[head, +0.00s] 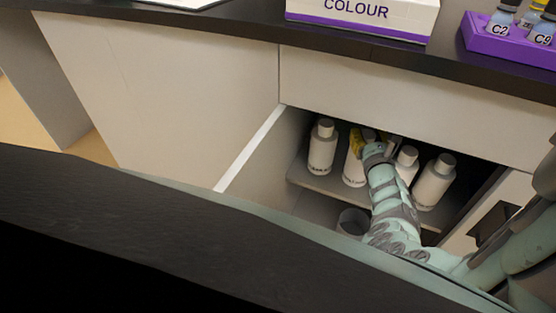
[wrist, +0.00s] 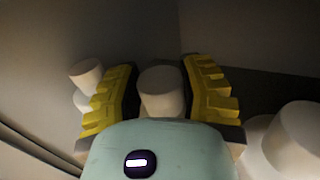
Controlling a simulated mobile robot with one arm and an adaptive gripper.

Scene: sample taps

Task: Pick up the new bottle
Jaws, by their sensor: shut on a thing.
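Several white bottles with pale caps stand in a row inside an open cabinet under the counter. My gripper (head: 370,140), with yellow finger pads, reaches into the cabinet and is shut on the second bottle from the left (head: 353,170). In the wrist view, that bottle's cap (wrist: 162,92) shows between the two yellow fingers; its body is hidden by my gripper. The leftmost bottle (head: 322,148) stands apart to the left. Two more bottles (head: 405,166) (head: 435,182) stand to the right. The label print is too small to read. I cannot tell whether the held bottle touches the shelf.
The bottles' shelf (head: 314,183) has cabinet walls around it. A grey round container (head: 353,220) sits lower down. On the dark counter above are a box marked COLOUR (head: 362,15) and a purple rack (head: 508,42) with small bottles. Neighbouring bottles are close on both sides.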

